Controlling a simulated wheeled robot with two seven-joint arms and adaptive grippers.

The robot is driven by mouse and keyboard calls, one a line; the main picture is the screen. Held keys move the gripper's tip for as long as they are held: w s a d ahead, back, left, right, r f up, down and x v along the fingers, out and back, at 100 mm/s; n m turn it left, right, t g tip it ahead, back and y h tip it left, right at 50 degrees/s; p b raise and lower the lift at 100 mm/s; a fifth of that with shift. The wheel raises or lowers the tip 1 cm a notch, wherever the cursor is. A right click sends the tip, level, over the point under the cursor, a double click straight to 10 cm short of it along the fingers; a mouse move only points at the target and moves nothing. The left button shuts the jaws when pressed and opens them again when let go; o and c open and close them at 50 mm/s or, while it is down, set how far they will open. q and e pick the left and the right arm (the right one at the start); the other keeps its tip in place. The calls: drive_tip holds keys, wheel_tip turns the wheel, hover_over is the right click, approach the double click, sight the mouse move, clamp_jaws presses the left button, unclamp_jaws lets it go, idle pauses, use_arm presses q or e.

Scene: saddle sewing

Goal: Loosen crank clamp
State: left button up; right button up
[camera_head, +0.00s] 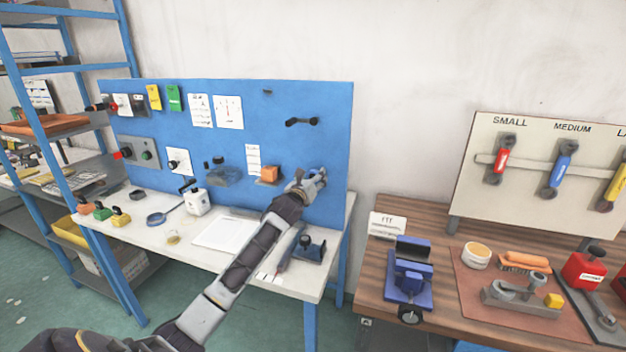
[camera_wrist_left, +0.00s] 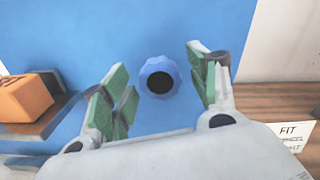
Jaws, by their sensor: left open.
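My left gripper (camera_head: 316,178) reaches to the right part of the blue upright panel (camera_head: 225,140), its fingers toward the panel face. In the left wrist view its green-padded fingers (camera_wrist_left: 161,85) are open, with nothing between the pads. A blue scalloped knob (camera_wrist_left: 160,78) with a black centre shows on the panel in the gap between them, apart from both. In the head view I cannot make out this knob clearly near the gripper. A black crank-like handle (camera_head: 301,122) is on the panel above the gripper. I cannot tell which part is the crank clamp. My right gripper is not in view.
An orange block (camera_head: 268,174) sits on a small shelf left of my left gripper. A blue vise (camera_head: 410,275) and a sign (camera_head: 388,225) are on the wooden table (camera_head: 375,290). Several tools lie on the white bench (camera_head: 205,255) below my arm.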

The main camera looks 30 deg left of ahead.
use_arm(q)
drive_tip(key=shift+w, duration=0.3)
drive_tip(key=c, duration=1)
